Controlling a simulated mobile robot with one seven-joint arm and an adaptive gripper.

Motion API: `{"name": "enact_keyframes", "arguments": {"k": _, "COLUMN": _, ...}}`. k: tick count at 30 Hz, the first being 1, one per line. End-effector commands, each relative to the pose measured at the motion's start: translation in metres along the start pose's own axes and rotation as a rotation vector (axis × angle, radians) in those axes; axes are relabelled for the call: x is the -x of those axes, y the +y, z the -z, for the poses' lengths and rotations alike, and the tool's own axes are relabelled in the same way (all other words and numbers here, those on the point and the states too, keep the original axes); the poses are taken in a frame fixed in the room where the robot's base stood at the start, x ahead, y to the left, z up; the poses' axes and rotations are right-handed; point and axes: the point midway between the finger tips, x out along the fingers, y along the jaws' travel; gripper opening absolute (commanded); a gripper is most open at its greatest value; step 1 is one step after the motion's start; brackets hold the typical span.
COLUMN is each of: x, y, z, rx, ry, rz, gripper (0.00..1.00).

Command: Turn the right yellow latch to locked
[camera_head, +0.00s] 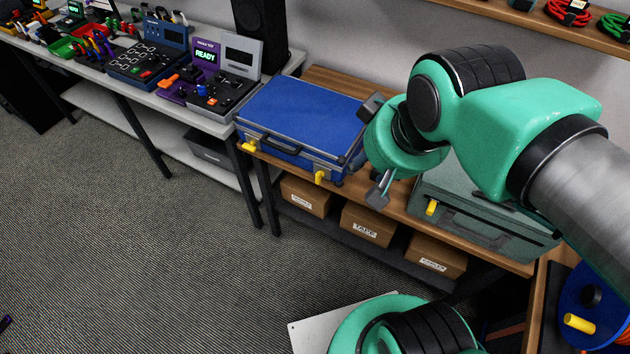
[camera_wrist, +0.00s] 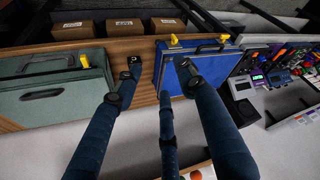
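A blue case (camera_head: 300,115) lies shut on the wooden bench, with two yellow latches on its front. Its right latch (camera_head: 320,177) hangs roughly downward; its left latch (camera_head: 249,146) looks turned more sideways. In the wrist view, which is turned around, the right latch (camera_wrist: 173,40) is near the right fingertip and the left latch (camera_wrist: 223,38) is farther right. My gripper (camera_head: 375,150) is open and empty, near the blue case's right end. In the wrist view its fingers (camera_wrist: 156,68) are spread wide, the right one over the case. Neither visibly touches a latch.
A green case (camera_head: 480,208) stands right of my gripper, with one yellow latch (camera_head: 431,207) showing; my arm hides part of it. Cardboard boxes (camera_head: 367,223) sit on the shelf below. Electronic devices (camera_head: 215,80) stand on the table at left. The floor in front is clear.

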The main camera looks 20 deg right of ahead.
Motion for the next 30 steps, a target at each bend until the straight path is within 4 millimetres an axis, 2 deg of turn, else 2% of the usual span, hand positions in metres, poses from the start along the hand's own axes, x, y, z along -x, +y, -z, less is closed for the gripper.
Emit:
{"name": "enact_keyframes", "arguments": {"k": 11, "x": -0.042, "y": 0.0, "z": 0.001, "rx": 0.175, "ry": -0.23, "rz": -0.077, "gripper": 0.4}}
{"name": "enact_keyframes", "arguments": {"k": 30, "x": -0.123, "y": -0.002, "z": 0.002, "rx": 0.61, "ry": -0.64, "rz": -0.312, "gripper": 0.4}}
